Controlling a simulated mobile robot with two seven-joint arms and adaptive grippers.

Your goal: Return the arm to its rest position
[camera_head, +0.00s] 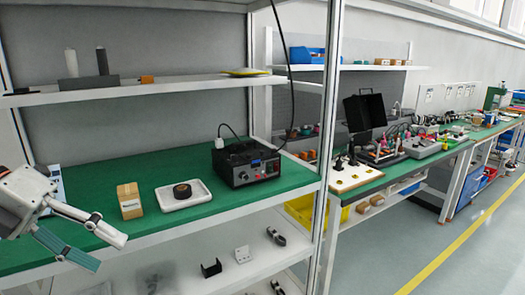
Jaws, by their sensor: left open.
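My left gripper (108,250) is at the lower left in the head view, over the front left edge of the green workbench (100,199). Its two fingers are spread apart and nothing is between them. A small cardboard box (129,201) stands on the bench just right of and behind the fingers, apart from them. My right gripper is not in view.
A white tray (170,201) holds a black roll (182,191). A black device (246,164) with a cable stands to the right. A shelf (150,90) hangs above the bench, and a metal post (327,130) rises at its right. Open floor (485,255) lies at the far right.

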